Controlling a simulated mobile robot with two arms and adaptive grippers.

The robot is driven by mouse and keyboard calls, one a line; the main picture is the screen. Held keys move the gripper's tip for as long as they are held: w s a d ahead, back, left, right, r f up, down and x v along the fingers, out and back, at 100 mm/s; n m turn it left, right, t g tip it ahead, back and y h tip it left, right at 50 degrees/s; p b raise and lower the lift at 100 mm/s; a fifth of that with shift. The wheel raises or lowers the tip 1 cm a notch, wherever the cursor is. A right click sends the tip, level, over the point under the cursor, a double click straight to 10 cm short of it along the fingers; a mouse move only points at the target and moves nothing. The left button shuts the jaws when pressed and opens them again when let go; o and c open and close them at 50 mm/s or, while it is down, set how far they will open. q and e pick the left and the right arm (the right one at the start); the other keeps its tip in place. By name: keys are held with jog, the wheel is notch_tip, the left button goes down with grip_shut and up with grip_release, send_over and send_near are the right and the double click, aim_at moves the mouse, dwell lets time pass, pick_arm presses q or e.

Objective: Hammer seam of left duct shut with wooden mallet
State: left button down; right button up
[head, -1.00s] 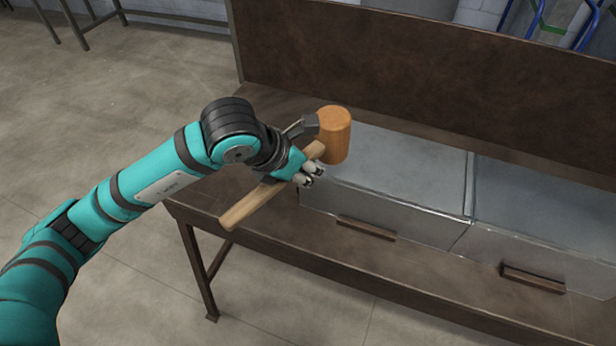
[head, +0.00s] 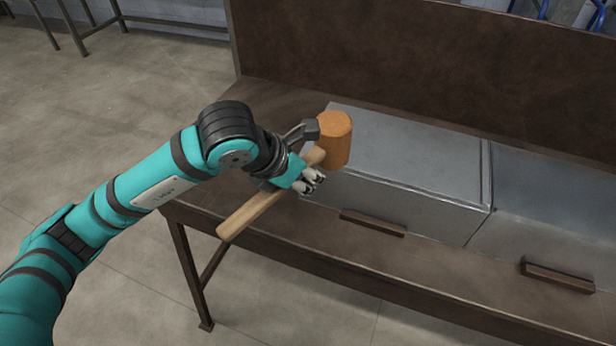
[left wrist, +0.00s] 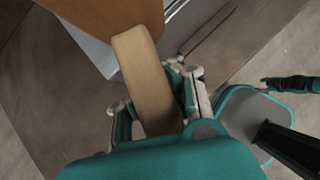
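The wooden mallet has an orange-brown head (head: 334,140) and a pale handle (head: 250,212). My left gripper (head: 313,180) is shut around the handle near the head. The left wrist view also shows the handle (left wrist: 147,80) between the fingers (left wrist: 160,105). The left duct (head: 400,165) is a grey metal box on the bench, partly hidden behind the mallet head. A raised seam (head: 487,178) runs along its right edge. The head appears over the duct's left end; whether it touches is unclear. My right gripper (left wrist: 268,83) seems to show small in the left wrist view; its fingers are too small to judge.
A second grey duct (head: 550,210) stands right of the left one. The brown bench (head: 300,235) has a tall back panel (head: 400,70) behind the ducts. Wooden blocks (head: 372,223) and (head: 557,277) lie in front of the ducts. Floor at left is open.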

aim_at(317, 154)
pick_arm(q)
notch_tip(317, 154, up, 8)
jog(key=p, duration=0.5)
jog(key=shift+f, duration=0.2)
jog(key=shift+r, duration=0.1)
jog(key=shift+d, duration=0.1)
jog(key=s+d+r+b, duration=0.1)
jog(key=s+d, duration=0.2)
jog(key=d, duration=0.8)
jog(key=shift+b, duration=0.4)
pick_arm(e)
jog(key=shift+d+r, duration=0.2)
jog(key=shift+r, duration=0.75)
pick_arm(q)
jog(key=shift+d, duration=0.1)
